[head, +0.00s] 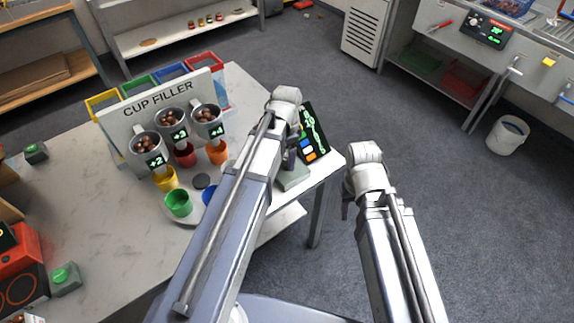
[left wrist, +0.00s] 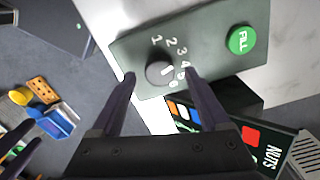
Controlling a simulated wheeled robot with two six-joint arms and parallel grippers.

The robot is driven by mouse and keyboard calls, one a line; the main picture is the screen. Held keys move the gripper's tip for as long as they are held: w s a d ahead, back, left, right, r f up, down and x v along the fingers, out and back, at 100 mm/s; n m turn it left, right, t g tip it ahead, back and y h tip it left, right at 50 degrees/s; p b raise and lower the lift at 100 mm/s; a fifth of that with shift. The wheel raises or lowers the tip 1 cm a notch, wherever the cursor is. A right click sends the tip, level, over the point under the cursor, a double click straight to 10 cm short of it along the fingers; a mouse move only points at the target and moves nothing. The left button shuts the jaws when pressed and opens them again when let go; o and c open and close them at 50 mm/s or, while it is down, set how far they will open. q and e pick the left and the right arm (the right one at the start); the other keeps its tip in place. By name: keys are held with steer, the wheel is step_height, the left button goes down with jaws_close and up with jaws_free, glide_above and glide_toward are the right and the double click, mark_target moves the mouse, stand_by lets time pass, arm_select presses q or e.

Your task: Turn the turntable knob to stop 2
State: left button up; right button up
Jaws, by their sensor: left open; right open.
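The grey control box (left wrist: 205,52) has a dark round knob (left wrist: 158,70), printed numbers 1 to 6 and a green FILL button (left wrist: 241,40). My left gripper (left wrist: 159,76) is open, with its fingertips on either side of the knob; contact cannot be told. The knob's white mark points towards the higher numbers, but the exact stop is unclear. In the head view the box (head: 293,180) is partly hidden by my left arm. The turntable (head: 192,217) holds colored cups, including a green cup (head: 178,203) and a partly hidden blue cup (head: 210,194). My right gripper (head: 346,207) is open, off the table's right side.
The cup filler (head: 158,99) stands behind the turntable with several metal hoppers of chestnuts. A dark screen panel (head: 314,130) lies beyond the control box. A red machine (head: 20,265) and green-button boxes (head: 66,278) are at the left.

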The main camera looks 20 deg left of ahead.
arm_select(q)
steer(key=shift+f+b, duration=0.5)
steer(key=shift+f, duration=0.45)
steer(key=shift+c, duration=0.2)
jaws_close()
